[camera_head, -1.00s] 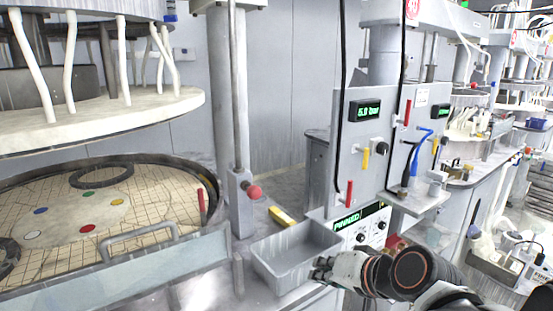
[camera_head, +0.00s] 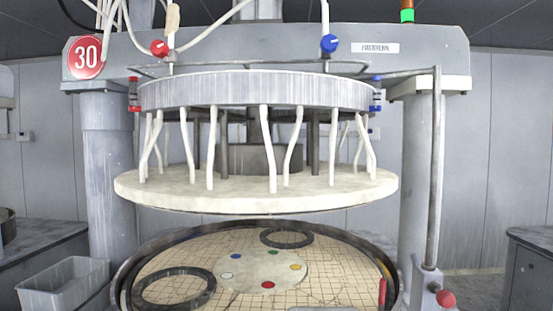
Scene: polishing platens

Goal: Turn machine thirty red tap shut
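Machine thirty fills the view, marked by a round red sign with "30" (camera_head: 86,57) at the upper left of its grey crossbeam. A red tap (camera_head: 159,48) sits on a pale hose in front of the crossbeam, right of the sign. Whether it is open or shut cannot be told at this size. A blue tap (camera_head: 330,43) sits at a similar height further right. My gripper is not in view.
A round upper plate (camera_head: 150,190) with several white hoses hangs above the gridded platen (camera_head: 215,298). A red ball knob (camera_head: 445,298) is at lower right. A grey bin (camera_head: 62,290) stands at lower left.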

